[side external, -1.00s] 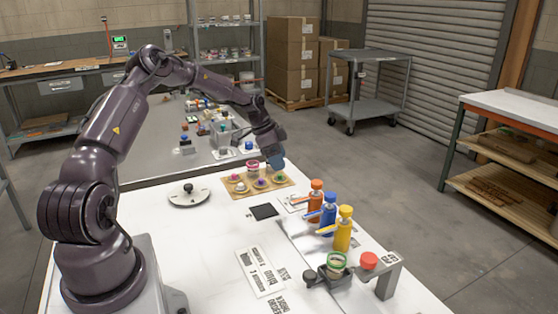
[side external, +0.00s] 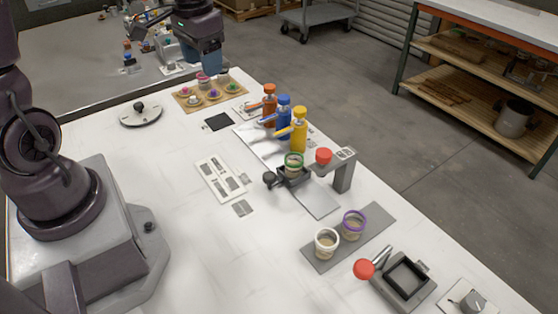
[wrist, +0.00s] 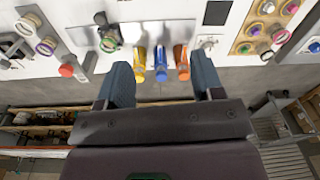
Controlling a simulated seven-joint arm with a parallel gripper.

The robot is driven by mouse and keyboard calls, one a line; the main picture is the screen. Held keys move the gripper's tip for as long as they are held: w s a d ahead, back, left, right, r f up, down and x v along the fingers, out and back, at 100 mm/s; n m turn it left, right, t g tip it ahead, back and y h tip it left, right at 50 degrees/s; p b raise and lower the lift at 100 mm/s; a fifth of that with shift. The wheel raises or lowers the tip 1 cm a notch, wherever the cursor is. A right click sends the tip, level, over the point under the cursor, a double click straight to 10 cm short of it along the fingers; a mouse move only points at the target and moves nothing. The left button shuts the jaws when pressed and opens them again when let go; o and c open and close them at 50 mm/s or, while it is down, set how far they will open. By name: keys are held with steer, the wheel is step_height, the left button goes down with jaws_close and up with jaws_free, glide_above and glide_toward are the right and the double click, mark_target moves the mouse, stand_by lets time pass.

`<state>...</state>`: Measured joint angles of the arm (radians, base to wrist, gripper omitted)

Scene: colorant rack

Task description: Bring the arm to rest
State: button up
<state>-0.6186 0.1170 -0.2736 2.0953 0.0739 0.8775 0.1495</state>
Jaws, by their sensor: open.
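My gripper (side external: 205,58) hangs in the side external view just beyond the tan tray, with its fingers pointing down. In the wrist view my gripper (wrist: 161,68) shows two blue-grey fingers set wide apart with nothing held between them. The yellow, blue and orange bottles appear past the fingertips there, apart from them. My arm's upper links are mostly cut off at the left and top of the side external view.
A tan tray (side external: 178,97) holds several colored pots. The orange (side external: 269,108), blue (side external: 283,113) and yellow (side external: 299,135) pump bottles stand in a row. A green-rimmed pot (side external: 294,165) stands near a grey stand (side external: 344,172). White-rimmed (side external: 326,243) and purple-rimmed (side external: 353,226) pots share a grey mat.

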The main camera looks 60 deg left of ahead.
steer(key=s+d+r+m+t, duration=0.1)
steer(key=s+d+r+t, duration=0.4)
steer(key=s+d+r, duration=0.4)
steer(key=s+d, duration=0.2)
steer(key=d, duration=0.1)
steer(key=shift+r+m+h, duration=0.15)
steer(key=shift+m+h, duration=0.15)
steer(key=shift+m, duration=0.1)
